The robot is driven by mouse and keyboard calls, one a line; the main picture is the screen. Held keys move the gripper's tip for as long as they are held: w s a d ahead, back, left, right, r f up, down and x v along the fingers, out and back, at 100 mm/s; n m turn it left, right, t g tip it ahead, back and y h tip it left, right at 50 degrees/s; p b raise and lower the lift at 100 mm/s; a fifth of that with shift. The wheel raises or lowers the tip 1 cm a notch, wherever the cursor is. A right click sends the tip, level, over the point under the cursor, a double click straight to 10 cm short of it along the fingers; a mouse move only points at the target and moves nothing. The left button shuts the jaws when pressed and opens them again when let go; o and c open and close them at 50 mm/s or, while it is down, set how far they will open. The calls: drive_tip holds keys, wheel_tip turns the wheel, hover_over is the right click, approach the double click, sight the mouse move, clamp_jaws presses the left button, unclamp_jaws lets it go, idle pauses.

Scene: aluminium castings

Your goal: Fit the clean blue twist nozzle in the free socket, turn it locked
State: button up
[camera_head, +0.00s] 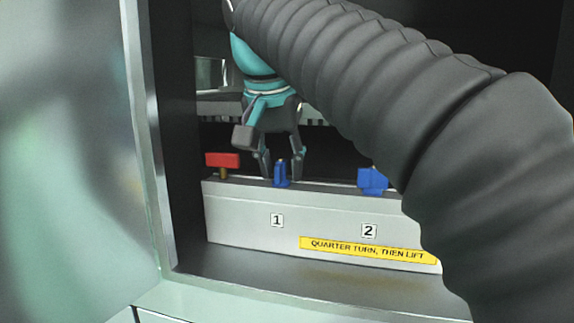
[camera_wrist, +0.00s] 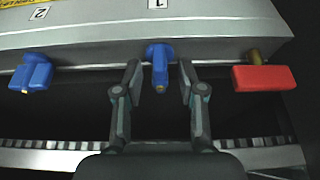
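A blue twist nozzle (camera_head: 281,172) stands upright at the place marked 1 on the grey rail (camera_head: 240,212). In the wrist view this nozzle (camera_wrist: 160,68) has its narrow grip pointing across the rail. My gripper (camera_head: 282,177) reaches down over it, one finger on each side. In the wrist view the fingers of my gripper (camera_wrist: 160,72) are apart, with a gap on both sides of the nozzle. A second blue nozzle (camera_head: 372,180) sits at the place marked 2; in the wrist view it (camera_wrist: 31,73) looks angled. No empty socket is clearly visible.
A red handle on a brass stem (camera_head: 222,161) stands left of place 1. A yellow label (camera_head: 367,250) reads "QUARTER TURN, THEN LIFT". A metal frame (camera_head: 148,150) edges the opening at left. A thick ribbed grey hose (camera_head: 400,90) covers the right side. A toothed strip (camera_wrist: 60,144) runs behind the rail.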

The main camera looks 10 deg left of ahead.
clamp_jaws()
drive_tip(key=shift+r+m+p, duration=0.1)
drive_tip(key=shift+m+p, duration=0.25)
drive_tip(key=shift+m, duration=0.05)
drive_tip(key=shift+m+g+h+p, duration=0.3)
drive_tip(key=shift+m+h+p, duration=0.65)
drive_tip(key=shift+m, duration=0.75)
drive_tip(key=shift+m+h, duration=0.25)
drive_tip(key=shift+m, duration=0.85)
unclamp_jaws()
drive_tip(key=shift+a, duration=0.1)
